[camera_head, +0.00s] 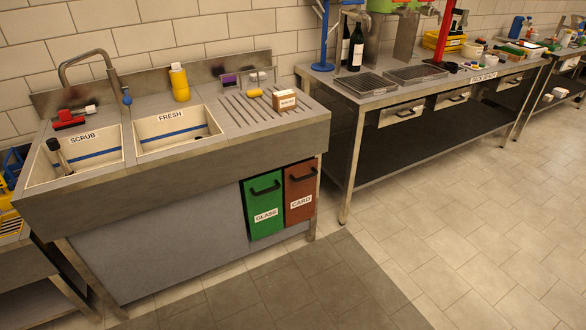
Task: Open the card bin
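The card bin (301,191) is a brown front with a white CARD label, set low at the right end of the sink unit. Its black handle (303,175) runs across the upper part. The front looks flush with the unit, so the bin appears shut. The green GLASS bin (263,208) sits directly to its left with its own black handle. Neither of my grippers is in view, and nothing touches the card bin.
The sink unit (150,190) holds SCRUB and FRESH basins, a yellow bottle (180,82) and a small box (285,101). A long steel bench (370,98) stands to the right. The tiled floor (440,240) before the bins is clear.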

